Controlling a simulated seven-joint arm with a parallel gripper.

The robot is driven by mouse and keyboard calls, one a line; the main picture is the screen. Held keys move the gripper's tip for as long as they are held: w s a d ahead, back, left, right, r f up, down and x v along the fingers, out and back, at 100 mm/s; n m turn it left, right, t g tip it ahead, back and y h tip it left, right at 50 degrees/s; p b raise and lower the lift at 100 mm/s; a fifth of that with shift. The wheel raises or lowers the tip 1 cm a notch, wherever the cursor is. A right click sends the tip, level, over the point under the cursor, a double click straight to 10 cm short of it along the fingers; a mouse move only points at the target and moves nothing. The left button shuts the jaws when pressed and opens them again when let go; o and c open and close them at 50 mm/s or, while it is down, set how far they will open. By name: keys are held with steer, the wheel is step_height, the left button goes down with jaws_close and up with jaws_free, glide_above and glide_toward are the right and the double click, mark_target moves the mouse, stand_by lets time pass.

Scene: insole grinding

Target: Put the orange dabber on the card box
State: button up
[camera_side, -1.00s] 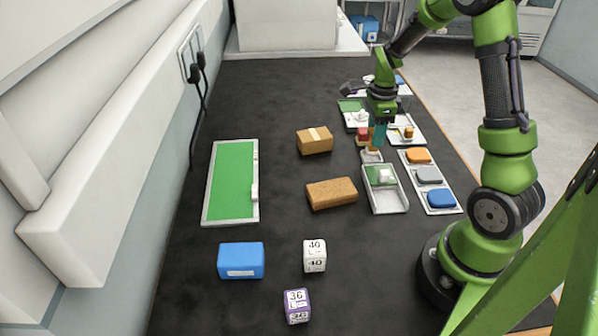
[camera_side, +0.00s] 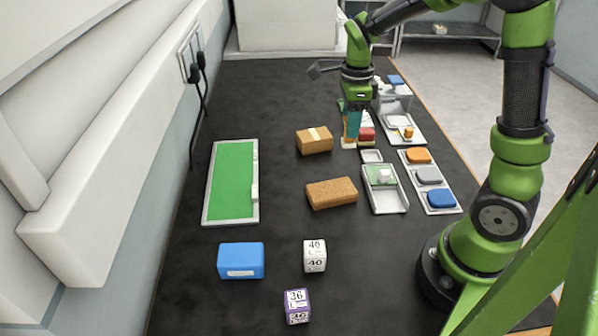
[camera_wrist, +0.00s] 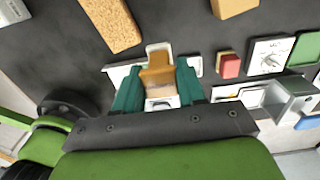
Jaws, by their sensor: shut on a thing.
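My gripper (camera_side: 351,137) is shut on the orange dabber, between its teal fingers. In the wrist view, the dabber (camera_wrist: 158,72) shows an orange-brown body between the fingertips (camera_wrist: 158,85). The card box (camera_side: 314,141), brown with a lighter tape strip, stands on the dark mat just left of my gripper. Its edge shows at the top of the wrist view (camera_wrist: 232,6). The dabber is beside the card box, apart from it. Nothing lies on the box top.
A cork block (camera_side: 331,193) lies in front of the card box. A red block (camera_side: 367,134) is close right of my gripper. A small tray (camera_side: 372,156), a tray with a green pad (camera_side: 396,201) and a tray of coloured pads (camera_side: 443,209) stand right.

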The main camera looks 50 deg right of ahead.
steer(key=shift+w+d+f, duration=0.65)
steer(key=shift+w+f, duration=0.15)
steer(key=shift+w, duration=1.45)
steer(key=shift+w+d+f, duration=0.65)
steer(key=shift+w+f, duration=0.2)
steer(key=shift+w, duration=1.35)
steer(key=shift+w+d+f, duration=0.65)
steer(key=shift+w+f, duration=0.15)
steer(key=shift+w, duration=1.45)
steer(key=shift+f, duration=0.2)
steer(key=o, duration=1)
